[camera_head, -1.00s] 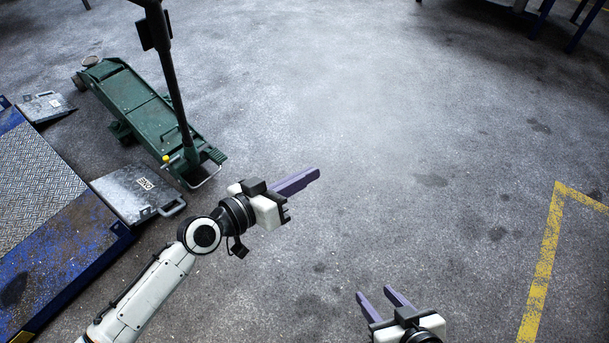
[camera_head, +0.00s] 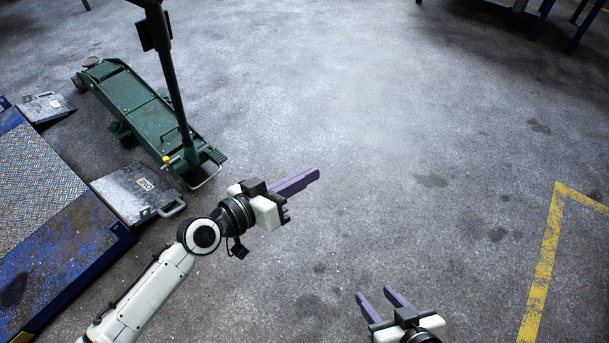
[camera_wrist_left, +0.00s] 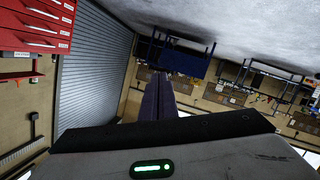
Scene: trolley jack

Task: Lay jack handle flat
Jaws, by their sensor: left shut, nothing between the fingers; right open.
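The green trolley jack (camera_head: 133,105) stands on the floor at the upper left of the head view. Its dark jack handle (camera_head: 176,88) rises steeply from the near end of the jack, and its top is cut off by the picture's edge. My left gripper (camera_head: 316,172) is shut and empty, to the right of the jack and apart from the handle. Its closed purple fingers (camera_wrist_left: 157,101) also show in the left wrist view, where neither jack nor handle shows. My right gripper (camera_head: 376,297) is open and empty at the bottom of the head view.
A blue-edged lift platform (camera_head: 40,185) with a metal ramp plate (camera_head: 130,192) lies on the left, close beside the jack. A yellow floor line (camera_head: 541,270) is at the right. The floor in the middle is clear. The wrist view shows red drawers (camera_wrist_left: 38,25) and a blue bench (camera_wrist_left: 180,58).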

